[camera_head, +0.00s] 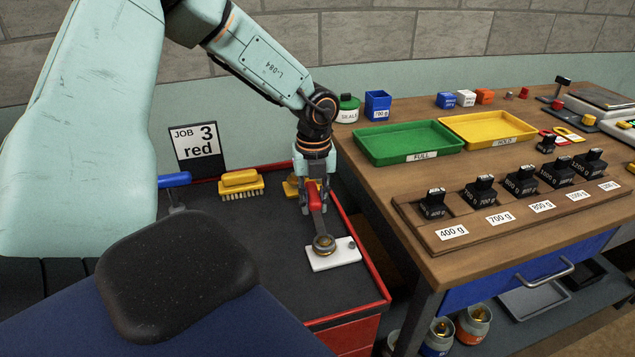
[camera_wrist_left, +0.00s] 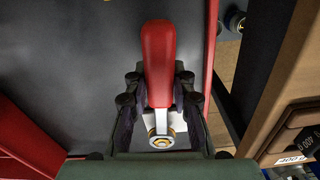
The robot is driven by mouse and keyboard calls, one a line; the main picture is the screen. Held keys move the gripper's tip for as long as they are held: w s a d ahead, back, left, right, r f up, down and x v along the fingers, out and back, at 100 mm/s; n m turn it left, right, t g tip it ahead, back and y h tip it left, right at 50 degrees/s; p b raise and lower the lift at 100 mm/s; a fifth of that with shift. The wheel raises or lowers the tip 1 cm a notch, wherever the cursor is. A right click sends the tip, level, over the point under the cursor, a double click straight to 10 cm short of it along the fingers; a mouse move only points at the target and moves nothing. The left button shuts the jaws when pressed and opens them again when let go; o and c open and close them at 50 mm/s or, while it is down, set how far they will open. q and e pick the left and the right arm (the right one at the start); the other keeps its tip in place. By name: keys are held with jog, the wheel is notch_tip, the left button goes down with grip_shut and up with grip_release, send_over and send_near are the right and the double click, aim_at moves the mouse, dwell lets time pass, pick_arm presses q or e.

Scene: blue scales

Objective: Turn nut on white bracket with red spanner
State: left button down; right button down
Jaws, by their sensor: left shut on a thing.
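The white bracket (camera_head: 343,257) lies on the dark top of the red cabinet, near its right edge. A brass-coloured nut (camera_head: 323,243) sits on it and also shows in the left wrist view (camera_wrist_left: 161,140). The red spanner (camera_head: 314,196) has its metal end at the nut; whether it is fully seated I cannot tell. Its red handle fills the upper middle of the left wrist view (camera_wrist_left: 158,62). My left gripper (camera_head: 314,203) is shut on the spanner, pointing down above the bracket. My right gripper is not in view.
A yellow brush (camera_head: 240,183) and a blue-handled tool (camera_head: 174,180) lie left of the gripper. A "JOB 3 red" sign (camera_head: 197,146) stands behind. The wooden bench (camera_head: 440,262) on the right holds weights, a green tray (camera_head: 375,152) and a yellow tray (camera_head: 470,122).

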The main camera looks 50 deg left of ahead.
pick_arm(q)
jog(key=shift+s+a+n+p, duration=0.3)
jog(key=shift+n+p, duration=0.1)
jog(key=shift+p, duration=0.1)
jog(key=shift+s+a+r+n+p, duration=0.1)
jog(key=shift+s+a+n+p, duration=0.15)
jog(key=shift+s+n+p, duration=0.65)
jog(key=shift+a+p, duration=0.15)
jog(key=shift+p, duration=0.4)
jog(key=shift+s+a+n+p, duration=0.25)
jog(key=shift+s+n+p, duration=0.65)
jog(key=shift+p, duration=0.6)
